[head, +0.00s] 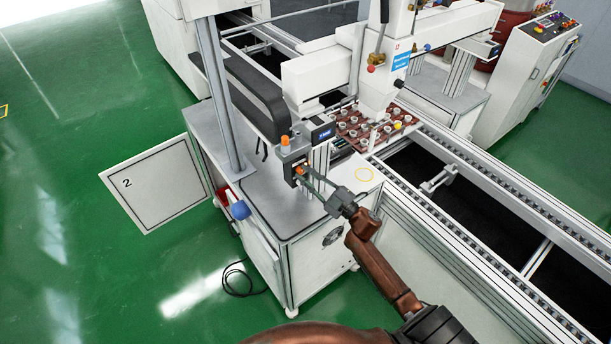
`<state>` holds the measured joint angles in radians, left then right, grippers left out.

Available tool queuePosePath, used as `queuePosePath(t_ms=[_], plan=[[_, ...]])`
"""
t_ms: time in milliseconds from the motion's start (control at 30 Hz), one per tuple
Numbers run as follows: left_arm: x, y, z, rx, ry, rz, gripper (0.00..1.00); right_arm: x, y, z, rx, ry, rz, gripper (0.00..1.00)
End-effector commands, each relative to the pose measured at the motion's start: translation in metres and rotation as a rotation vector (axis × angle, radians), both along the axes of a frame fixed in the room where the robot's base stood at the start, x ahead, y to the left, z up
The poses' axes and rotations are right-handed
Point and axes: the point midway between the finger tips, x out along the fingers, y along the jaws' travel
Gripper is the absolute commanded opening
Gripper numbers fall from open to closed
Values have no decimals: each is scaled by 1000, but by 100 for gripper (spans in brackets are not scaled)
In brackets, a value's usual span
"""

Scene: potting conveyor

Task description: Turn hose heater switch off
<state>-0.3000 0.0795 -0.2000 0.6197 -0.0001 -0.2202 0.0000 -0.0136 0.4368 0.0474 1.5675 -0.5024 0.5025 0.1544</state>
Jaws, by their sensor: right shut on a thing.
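A small grey control box (288,158) stands on the white cabinet. An orange switch part (300,170) shows on its right side; I take it for the hose heater switch, but no label is readable. My right gripper (306,174) reaches in from the lower right, with its fingertips at this orange part. It is shut on the switch, and the fingers partly hide it. Whether the switch is on or off is too small to tell. My left gripper is not in view.
A display unit (322,133) stands just behind the box. A brown tray (370,128) with several round parts sits on the conveyor (468,170) to the right. The cabinet top (290,213) is clear in front. A grey post (219,90) rises at left.

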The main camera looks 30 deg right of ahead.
Motion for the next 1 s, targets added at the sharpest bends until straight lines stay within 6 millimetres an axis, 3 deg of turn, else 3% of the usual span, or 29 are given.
queuePosePath(t_ms=[300,333,433,767,1000], plan=[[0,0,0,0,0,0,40,0,0,-1,-3,3,-1,0],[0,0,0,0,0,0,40,0,0,-1,-2,2,-2,19],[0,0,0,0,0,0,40,0,0,-1,-2,1,-1,26],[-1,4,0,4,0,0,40,-3,-1,-2,-1,1,0,26],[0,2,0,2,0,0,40,-36,-14,-13,-1,4,-2,26]])
